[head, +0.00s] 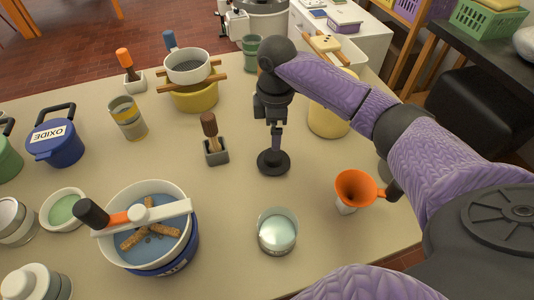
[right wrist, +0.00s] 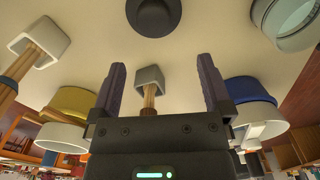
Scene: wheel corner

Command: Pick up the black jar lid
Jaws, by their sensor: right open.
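The black jar lid (head: 273,163) is a round dark disc lying on the table near its middle. In the right wrist view the lid (right wrist: 153,14) is at the top, beyond the fingertips. My right gripper (head: 277,142) points down at the lid in the head view and hides part of it. In the right wrist view the gripper (right wrist: 160,65) has its two purple fingers wide apart with nothing held between them. Whether the fingertips touch the lid cannot be told from the head view. My left gripper is not in view.
A brush in a grey holder (head: 216,151) stands left of the lid. A glass jar (head: 277,232) is in front, an orange funnel (head: 356,190) to the right, and a yellow container (head: 329,118) behind right. A white bowl (head: 181,193) with a tool across it is front left.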

